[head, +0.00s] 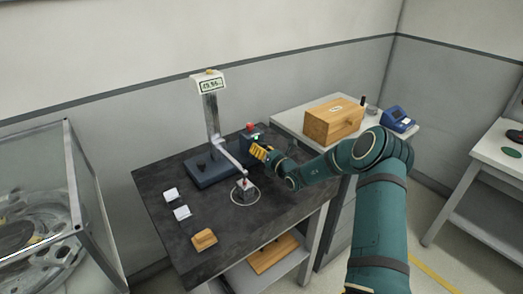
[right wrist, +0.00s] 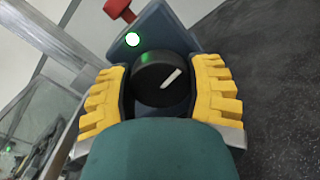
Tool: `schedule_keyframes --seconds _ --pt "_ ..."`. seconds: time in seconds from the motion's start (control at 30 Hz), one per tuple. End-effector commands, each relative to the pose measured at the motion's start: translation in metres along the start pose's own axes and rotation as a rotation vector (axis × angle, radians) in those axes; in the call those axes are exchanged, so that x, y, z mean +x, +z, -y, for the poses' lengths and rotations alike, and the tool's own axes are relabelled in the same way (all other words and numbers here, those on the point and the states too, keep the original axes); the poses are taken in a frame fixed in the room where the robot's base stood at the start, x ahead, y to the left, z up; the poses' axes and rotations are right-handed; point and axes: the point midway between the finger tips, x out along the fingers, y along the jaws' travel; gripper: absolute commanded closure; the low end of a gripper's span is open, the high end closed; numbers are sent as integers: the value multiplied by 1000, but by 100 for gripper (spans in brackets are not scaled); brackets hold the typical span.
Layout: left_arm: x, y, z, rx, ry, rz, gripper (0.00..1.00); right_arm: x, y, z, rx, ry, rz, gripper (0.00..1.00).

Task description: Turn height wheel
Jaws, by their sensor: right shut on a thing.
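In the right wrist view, the wheel (right wrist: 163,79) is a round black knob with a white pointer line that points up and to the right. It sits on the dark blue base of a height gauge, whose base (head: 212,166) and column (head: 211,115) stand on the dark table in the head view. My right gripper (head: 262,152) reaches the right end of the base. Its yellow ridged fingers, also in the right wrist view (right wrist: 161,90), are shut on either side of the wheel. The display (head: 211,84) on the column top shows digits, too small to read surely. My left gripper is not in view.
A red button (right wrist: 118,9) and a lit green lamp (right wrist: 132,39) are beside the wheel. The gauge's arm ends above a grey block (head: 245,191) in a white ring. Two white blocks (head: 182,212) and a wooden block (head: 204,239) lie on the table (head: 170,246). A wooden box (head: 332,122) stands behind.

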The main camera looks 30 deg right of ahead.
Motion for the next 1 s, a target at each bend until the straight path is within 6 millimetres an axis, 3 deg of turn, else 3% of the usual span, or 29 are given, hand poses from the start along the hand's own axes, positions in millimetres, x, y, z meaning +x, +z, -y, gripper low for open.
schedule_keyframes --seconds 0.03,0.1,0.13,0.57,1.0 --pt "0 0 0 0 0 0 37 -1 -2 1 1 -2 -4 40" --pt "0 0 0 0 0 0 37 -1 -2 1 1 -2 -4 15" --pt "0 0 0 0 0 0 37 -1 -2 1 0 -2 -4 13" --pt "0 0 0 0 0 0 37 -9 -1 1 -1 -1 -2 13" --pt "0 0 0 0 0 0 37 -92 -1 1 0 -3 -3 13"
